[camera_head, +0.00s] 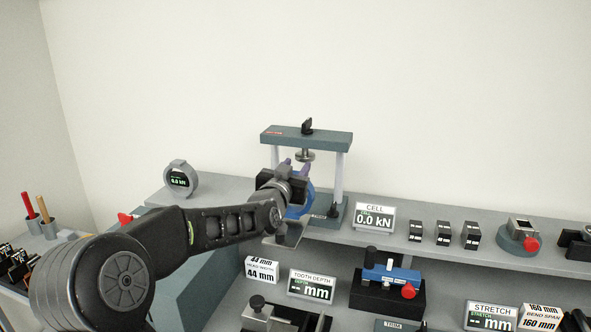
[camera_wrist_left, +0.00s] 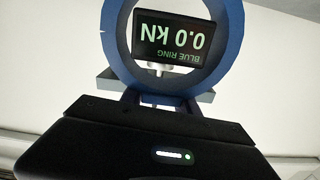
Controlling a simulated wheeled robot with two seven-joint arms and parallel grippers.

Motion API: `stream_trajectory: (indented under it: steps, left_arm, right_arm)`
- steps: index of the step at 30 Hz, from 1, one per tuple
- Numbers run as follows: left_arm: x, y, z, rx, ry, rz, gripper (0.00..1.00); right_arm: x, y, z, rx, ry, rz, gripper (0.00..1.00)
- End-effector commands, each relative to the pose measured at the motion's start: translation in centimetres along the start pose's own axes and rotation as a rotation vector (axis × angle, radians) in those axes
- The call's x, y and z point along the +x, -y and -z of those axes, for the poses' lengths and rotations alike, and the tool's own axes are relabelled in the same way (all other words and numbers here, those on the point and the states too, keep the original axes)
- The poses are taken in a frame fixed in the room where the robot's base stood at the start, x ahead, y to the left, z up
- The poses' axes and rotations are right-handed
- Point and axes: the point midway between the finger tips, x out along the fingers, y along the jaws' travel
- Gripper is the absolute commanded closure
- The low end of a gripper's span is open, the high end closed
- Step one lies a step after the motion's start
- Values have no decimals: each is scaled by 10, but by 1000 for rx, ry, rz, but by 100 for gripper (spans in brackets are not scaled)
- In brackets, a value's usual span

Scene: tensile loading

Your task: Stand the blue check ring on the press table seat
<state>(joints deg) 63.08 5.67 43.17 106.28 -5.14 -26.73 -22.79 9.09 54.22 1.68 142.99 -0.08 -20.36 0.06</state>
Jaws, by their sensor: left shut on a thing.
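My left gripper (camera_head: 287,222) is shut on the blue check ring (camera_head: 304,207) just in front of the press. The ring fills the top of the left wrist view (camera_wrist_left: 115,62), where its screen reads 0.0 kN upside down. The press (camera_head: 338,178) has a grey crossbeam, light posts, a black top knob and a round upper platen (camera_head: 305,155). My gripper and the ring hide most of the press table and its seat, so I cannot tell whether the ring touches the seat. My right gripper is not in view.
A grey gauge ring (camera_head: 180,179) stands on the shelf left of the press. A CELL display (camera_head: 374,216) stands close to the right of the press, then several small dark blocks (camera_head: 443,234). The lower level holds a blue fixture (camera_head: 390,275) and signs.

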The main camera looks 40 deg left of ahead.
Motion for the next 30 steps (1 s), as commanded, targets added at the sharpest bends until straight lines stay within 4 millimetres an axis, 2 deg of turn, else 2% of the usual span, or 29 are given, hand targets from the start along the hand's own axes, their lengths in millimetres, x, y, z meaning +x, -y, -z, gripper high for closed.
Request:
stream_trajectory:
  steps: [1, 30]
  left_arm:
    - [0, 0, 4, 2, -7, 1, 100]
    - [-1, 0, 4, 2, -8, 1, 100]
  right_arm:
    - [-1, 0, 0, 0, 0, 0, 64]
    - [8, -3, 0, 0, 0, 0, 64]
